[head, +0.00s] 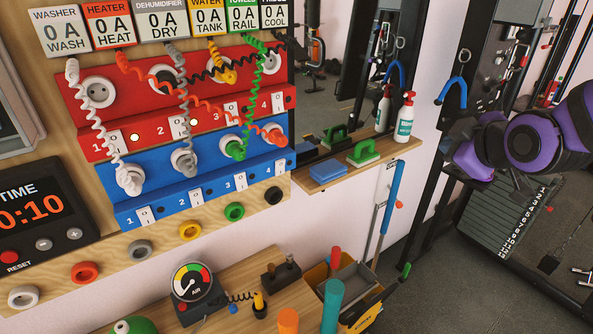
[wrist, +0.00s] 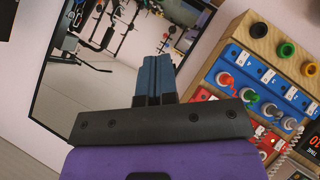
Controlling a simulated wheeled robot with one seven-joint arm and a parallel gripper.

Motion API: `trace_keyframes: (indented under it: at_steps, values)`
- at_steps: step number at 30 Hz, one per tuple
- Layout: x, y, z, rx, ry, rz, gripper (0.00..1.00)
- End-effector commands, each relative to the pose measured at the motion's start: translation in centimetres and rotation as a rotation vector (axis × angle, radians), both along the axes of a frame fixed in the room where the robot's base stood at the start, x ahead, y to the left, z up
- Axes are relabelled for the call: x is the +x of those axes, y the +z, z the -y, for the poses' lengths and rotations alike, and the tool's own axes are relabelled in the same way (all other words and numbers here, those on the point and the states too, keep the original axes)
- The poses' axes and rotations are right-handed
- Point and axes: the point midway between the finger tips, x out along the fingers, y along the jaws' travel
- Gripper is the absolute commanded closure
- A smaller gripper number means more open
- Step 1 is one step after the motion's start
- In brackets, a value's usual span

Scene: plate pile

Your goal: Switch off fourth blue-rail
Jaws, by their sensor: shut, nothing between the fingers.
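The blue rail (head: 185,205) is mounted on the wooden board below the red rail. Its fourth switch (head: 281,167) is a small white rocker at the right end, beside the number 4. An orange-red plug (head: 273,136) sits in the socket above it. I cannot tell which way the rocker is set. The blue rail also shows, turned over, in the wrist view (wrist: 285,92). My gripper (wrist: 157,62) is shut and empty, with its fingers together, apart from the board. In the head view my arm is at the far right, well away from the rail.
The red rail (head: 80,88) with coiled cords is above. A lower bench carries an air gauge (head: 192,282). Space between my arm and the shelf looks open.

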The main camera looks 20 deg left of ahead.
Motion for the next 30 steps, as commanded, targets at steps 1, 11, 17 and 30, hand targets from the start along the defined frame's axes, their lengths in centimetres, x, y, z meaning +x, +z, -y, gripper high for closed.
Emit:
trace_keyframes:
  at_steps: [1, 11, 17, 30]
  values:
    - [0.6, -1.3, -1.8, -0.024, 0.062, 0.038, 1.00]
    - [1.5, -7.1, -12.2, -0.141, 0.401, 0.408, 1.00]
    - [-0.6, -10.8, -17.4, -0.182, 0.536, 0.645, 1.00]
    - [-5.4, -15.0, -21.9, -0.217, 0.605, 0.963, 1.00]
